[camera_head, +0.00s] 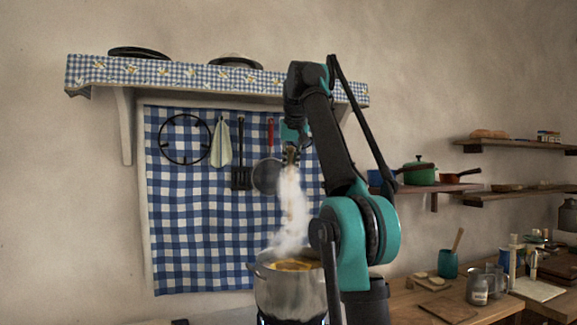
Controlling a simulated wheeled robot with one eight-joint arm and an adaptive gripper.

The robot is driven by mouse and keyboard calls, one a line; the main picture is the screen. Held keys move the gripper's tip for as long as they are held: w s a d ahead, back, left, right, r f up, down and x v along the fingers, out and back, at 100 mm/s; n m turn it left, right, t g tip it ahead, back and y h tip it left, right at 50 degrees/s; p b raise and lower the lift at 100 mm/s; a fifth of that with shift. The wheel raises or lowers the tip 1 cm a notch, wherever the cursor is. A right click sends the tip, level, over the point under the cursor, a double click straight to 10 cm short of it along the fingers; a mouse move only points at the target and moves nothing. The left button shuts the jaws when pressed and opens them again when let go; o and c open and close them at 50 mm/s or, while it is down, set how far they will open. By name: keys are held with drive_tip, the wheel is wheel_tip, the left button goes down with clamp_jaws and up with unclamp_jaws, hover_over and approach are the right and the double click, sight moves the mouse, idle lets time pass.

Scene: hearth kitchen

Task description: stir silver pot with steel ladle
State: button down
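The silver pot (291,291) stands at the bottom centre, with orange-yellow food in it and thick white steam rising from it. My gripper (290,157) points down above the pot, at the top of the steam. A faint, thin upright streak shows in the steam between gripper and pot. I cannot tell whether it is the steel ladle's handle. No ladle bowl is plainly visible. The fingers are small and partly veiled by steam, so their opening is unclear.
A checked cloth (185,255) hangs behind, with a black spatula (241,170) and a red-handled pan (266,176) on it. A wooden counter (405,307) at right holds a teal cup (448,264) and jars. A shelf (215,78) runs above.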

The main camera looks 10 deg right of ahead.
sight(291, 198)
drive_tip(key=shift+f, duration=6.3)
drive_tip(key=shift+w, duration=0.1)
